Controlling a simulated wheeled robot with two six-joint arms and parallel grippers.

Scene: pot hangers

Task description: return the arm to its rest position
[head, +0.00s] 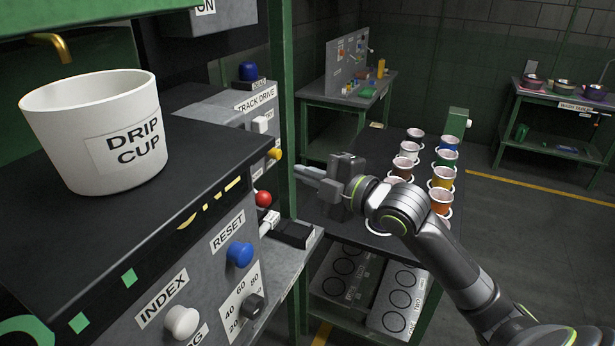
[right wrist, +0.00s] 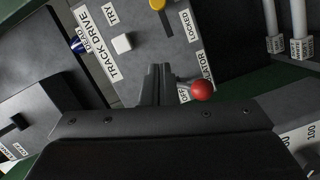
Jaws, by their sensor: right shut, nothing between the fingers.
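My right gripper (head: 308,177) reaches in from the lower right of the head view, its fingers pointing left toward the track drive panel (head: 255,97). The fingers are together with nothing between them. In the right wrist view the closed fingers (right wrist: 158,84) stand in front of the panel, just left of a red ball knob (right wrist: 202,90). I cannot tell whether they touch anything. The same red knob (head: 263,198) shows below and left of the fingertips in the head view. My left gripper is not in view.
A green post (head: 282,120) stands close beside the gripper. A white drip cup (head: 98,135) sits on the machine (head: 205,215) at left. A table behind my arm holds several cups, including a blue one (head: 449,144). Open floor (head: 520,240) lies to the right.

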